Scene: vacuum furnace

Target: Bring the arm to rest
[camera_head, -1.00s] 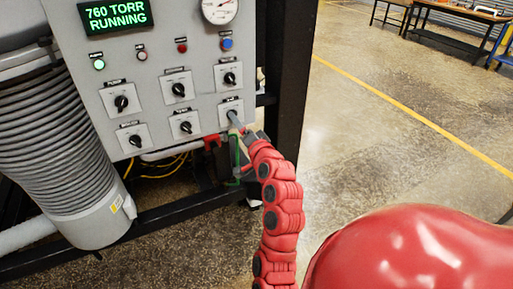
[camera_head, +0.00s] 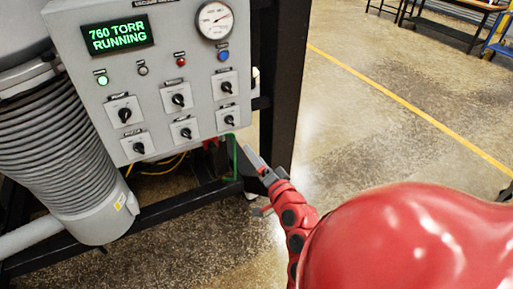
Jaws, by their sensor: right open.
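My right gripper (camera_head: 258,184) is in the lower middle of the head view, below and to the right of the control panel (camera_head: 73,67). Its grey fingers are apart, with nothing seen between them, and it touches nothing that I can see. My red right arm (camera_head: 292,215) runs from the gripper down behind my large red shoulder part at the lower right. The panel carries several black rotary knobs; the lower right knob (camera_head: 229,120) is nearest the gripper. My left gripper is not in view.
The display (camera_head: 117,34) reads 760 TORR RUNNING, beside a round gauge (camera_head: 215,20). A black frame post (camera_head: 287,90) stands right of the panel. A ribbed grey cylinder (camera_head: 62,150) is at the left. Open floor with a yellow line (camera_head: 405,103) lies to the right.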

